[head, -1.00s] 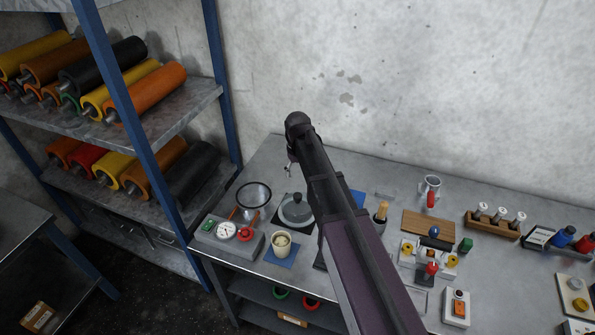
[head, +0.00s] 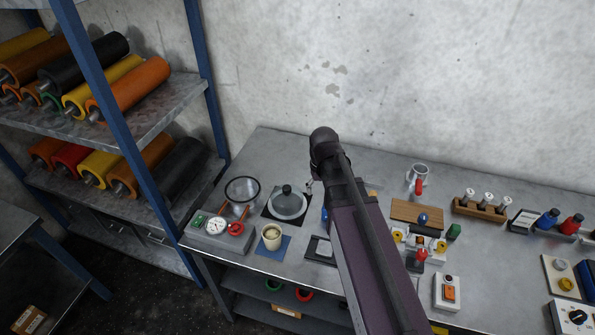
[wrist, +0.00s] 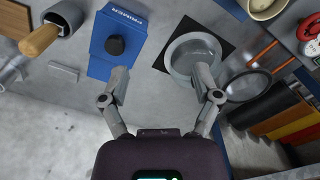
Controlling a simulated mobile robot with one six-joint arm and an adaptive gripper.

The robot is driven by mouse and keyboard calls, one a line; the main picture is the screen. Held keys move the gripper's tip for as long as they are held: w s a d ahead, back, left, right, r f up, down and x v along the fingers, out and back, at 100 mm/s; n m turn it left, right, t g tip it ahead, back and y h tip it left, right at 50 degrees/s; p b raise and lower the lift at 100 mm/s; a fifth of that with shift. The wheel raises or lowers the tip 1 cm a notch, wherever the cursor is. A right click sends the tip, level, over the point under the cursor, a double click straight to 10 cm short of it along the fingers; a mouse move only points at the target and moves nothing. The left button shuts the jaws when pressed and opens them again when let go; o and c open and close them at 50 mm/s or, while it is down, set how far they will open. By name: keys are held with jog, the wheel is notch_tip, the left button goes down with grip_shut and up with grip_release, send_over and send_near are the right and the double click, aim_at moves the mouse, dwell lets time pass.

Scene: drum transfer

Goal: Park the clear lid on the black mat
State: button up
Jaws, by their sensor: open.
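The clear lid (head: 289,206), a round greyish dome with a dark knob, lies on the square black mat (head: 271,213) in the head view. In the wrist view, the lid (wrist: 178,52) rests on the black mat (wrist: 161,63), and one finger overlaps its edge in the picture. In the head view my arm hides most of the gripper.
A black-rimmed bowl (head: 242,190) stands left of the lid, behind a dial unit (head: 212,229). A cream cup (head: 271,239) is in front on a blue mat (head: 272,253). A wooden board (head: 402,211) lies to the right. Bench behind the lid is bare.

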jog(key=s+d+m, duration=0.1)
jog(key=s+d, duration=0.3)
jog(key=s, duration=0.4)
jog(key=shift+s+d+m, duration=0.3)
jog(key=shift+d+m, duration=0.05)
jog(key=shift+m, duration=0.05)
